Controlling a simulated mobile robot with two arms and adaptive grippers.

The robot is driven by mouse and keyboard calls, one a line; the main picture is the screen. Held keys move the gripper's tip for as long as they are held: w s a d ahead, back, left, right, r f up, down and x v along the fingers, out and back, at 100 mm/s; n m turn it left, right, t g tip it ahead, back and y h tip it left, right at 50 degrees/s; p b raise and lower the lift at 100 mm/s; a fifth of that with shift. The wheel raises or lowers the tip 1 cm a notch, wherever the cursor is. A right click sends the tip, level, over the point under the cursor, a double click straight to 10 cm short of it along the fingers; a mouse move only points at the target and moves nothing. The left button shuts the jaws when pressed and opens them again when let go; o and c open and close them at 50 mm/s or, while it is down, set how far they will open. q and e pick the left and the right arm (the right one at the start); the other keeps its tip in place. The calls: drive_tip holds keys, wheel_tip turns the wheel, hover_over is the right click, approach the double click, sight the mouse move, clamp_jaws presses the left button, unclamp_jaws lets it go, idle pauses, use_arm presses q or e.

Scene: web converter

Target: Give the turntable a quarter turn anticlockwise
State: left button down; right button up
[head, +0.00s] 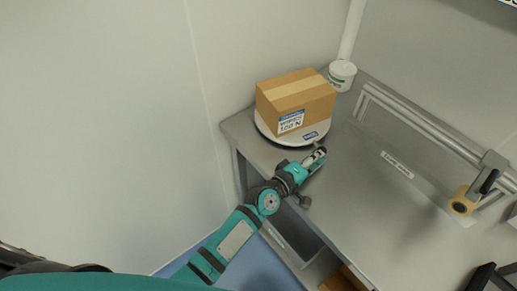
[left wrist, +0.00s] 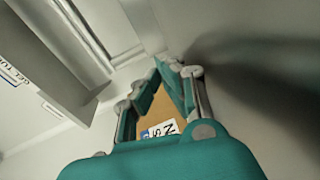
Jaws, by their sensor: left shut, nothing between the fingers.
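The turntable (head: 285,138) is a round white disc with a blue mark on its front rim, near the bench's far left corner. A brown cardboard box (head: 295,98) with a white and blue label sits on it and covers most of its top. My left gripper (head: 321,152) is shut and empty, low over the bench just in front of the turntable's front right rim. I cannot tell whether it touches the rim. In the left wrist view, its fingers (left wrist: 167,62) meet at the tips, and part of the box (left wrist: 160,113) shows between them. My right gripper is not in view.
The grey bench (head: 365,200) is mostly clear in the middle. A wall stands left of the bench.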

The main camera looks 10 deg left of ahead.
use_arm(q)
drive_tip(key=shift+w+d, duration=0.35)
drive_tip(key=shift+d, duration=0.25)
drive_tip(key=shift+w+d, duration=0.35)
drive_tip(key=shift+d, duration=0.2)
